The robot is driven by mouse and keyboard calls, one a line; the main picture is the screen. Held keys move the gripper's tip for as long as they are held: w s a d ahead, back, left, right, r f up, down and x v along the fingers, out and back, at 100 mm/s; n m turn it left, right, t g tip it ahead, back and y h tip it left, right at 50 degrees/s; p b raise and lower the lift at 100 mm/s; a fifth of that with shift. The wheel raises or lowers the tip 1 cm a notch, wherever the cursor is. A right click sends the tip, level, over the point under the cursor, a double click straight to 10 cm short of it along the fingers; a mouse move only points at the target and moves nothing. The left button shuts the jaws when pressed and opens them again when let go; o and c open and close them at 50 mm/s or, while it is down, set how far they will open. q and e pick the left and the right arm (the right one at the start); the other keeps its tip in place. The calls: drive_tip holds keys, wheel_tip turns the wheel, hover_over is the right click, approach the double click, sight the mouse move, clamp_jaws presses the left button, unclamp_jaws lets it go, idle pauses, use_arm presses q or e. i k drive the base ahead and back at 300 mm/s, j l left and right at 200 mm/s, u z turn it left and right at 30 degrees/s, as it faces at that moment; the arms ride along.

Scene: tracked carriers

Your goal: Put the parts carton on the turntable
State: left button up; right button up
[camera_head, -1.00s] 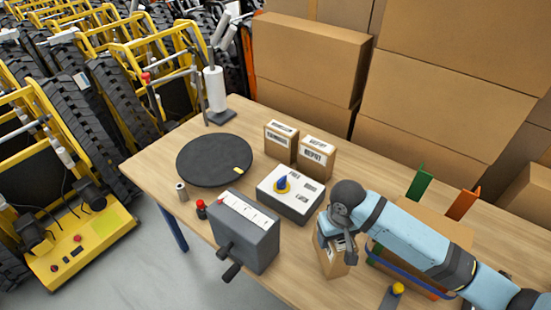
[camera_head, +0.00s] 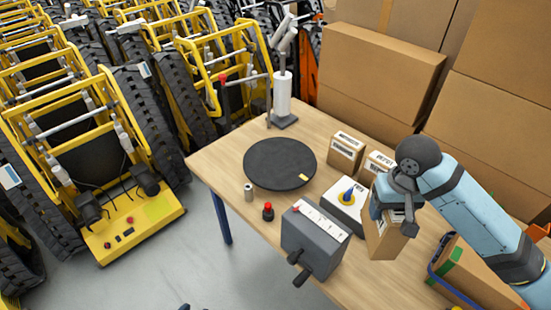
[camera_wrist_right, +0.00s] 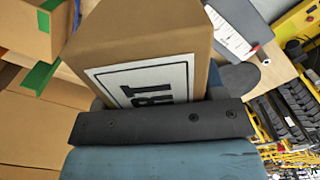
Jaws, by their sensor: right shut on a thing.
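The parts carton (camera_head: 383,238) is a small brown box with a white printed label. My right gripper (camera_head: 387,205) is shut on it and holds it above the table's right part, near the white box with a blue knob. In the right wrist view the carton (camera_wrist_right: 150,40) fills the upper middle, its label partly covered by a dark finger (camera_wrist_right: 160,122). The turntable (camera_head: 279,163) is a flat black disc with a yellow mark, lying bare on the table to the left of the carton. My left gripper is not in view.
A grey box with a crank (camera_head: 310,245), a red-topped button (camera_head: 268,211) and a small can (camera_head: 248,192) stand along the front edge. A white cylinder stand (camera_head: 282,97) is behind.

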sight(280, 161)
drive_tip(key=i+j+z, duration=0.1)
drive_tip(key=j, duration=0.35)
drive_tip(key=j+z, duration=0.15)
drive_tip(key=j, duration=0.25)
drive_tip(key=i+j+z, duration=0.1)
drive_tip(key=j, duration=0.3)
drive_tip(key=i+j+z, duration=0.15)
drive_tip(key=j, duration=0.3)
drive_tip(key=i+j+z, duration=0.1)
drive_tip(key=j, duration=0.35)
drive_tip(key=i+j+z, duration=0.1)
drive_tip(key=j, duration=0.35)
drive_tip(key=k+j+z, duration=0.1)
drive_tip(key=j, duration=0.25)
drive_tip(key=k+j+z, duration=0.15)
drive_tip(key=j, duration=0.2)
drive_tip(key=i+l, duration=0.2)
drive_tip(key=i, duration=0.3)
drive_tip(key=i+l, duration=0.2)
drive_tip(key=i, duration=0.3)
